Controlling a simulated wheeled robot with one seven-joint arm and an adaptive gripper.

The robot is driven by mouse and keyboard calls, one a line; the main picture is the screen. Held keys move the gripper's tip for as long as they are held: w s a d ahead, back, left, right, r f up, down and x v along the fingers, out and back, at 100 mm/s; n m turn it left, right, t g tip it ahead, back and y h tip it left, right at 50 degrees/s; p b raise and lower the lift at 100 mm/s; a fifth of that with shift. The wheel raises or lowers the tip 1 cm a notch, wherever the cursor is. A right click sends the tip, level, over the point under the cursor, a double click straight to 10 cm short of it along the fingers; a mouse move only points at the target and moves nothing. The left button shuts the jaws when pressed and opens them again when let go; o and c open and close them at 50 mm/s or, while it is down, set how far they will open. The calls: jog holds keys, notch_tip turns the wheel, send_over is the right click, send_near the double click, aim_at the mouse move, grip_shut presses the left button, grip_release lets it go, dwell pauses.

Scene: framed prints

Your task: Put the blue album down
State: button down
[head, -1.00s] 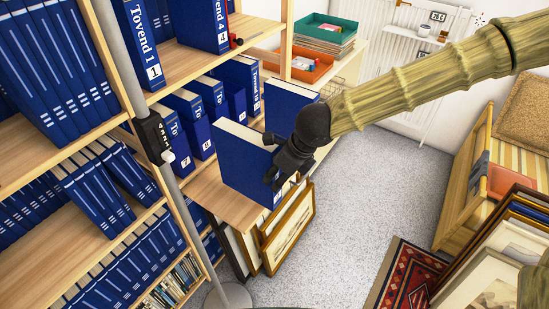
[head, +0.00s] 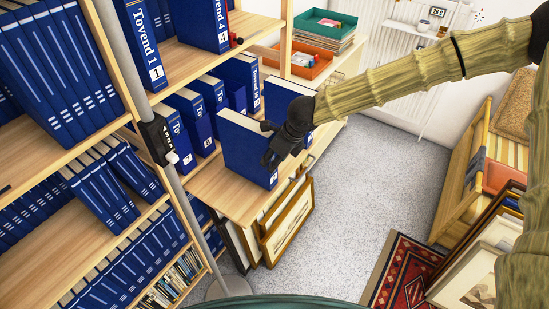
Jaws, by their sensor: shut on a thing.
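The blue album (head: 245,150) is a thick blue volume with pale page edges, in the middle of the head view. It stands roughly upright at the front of the wooden middle shelf (head: 214,186). My black gripper (head: 270,150) is shut on its right side, near the shelf's right end. The gripper hides part of the album's right edge. The album's lower edge appears at the shelf surface, but I cannot tell whether it bears on it.
Blue albums (head: 197,122) stand behind on the same shelf, and another blue album (head: 278,97) is just behind my gripper. A grey pole (head: 170,155) stands at left. Framed pictures (head: 287,222) lean below the shelf. An orange tray (head: 304,62) sits behind.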

jog(key=shift+f, duration=0.35)
jog(key=c, duration=0.8)
grip_release()
jog(key=shift+f, duration=0.1)
jog(key=b+v, duration=0.1)
jog(key=v, duration=1.1)
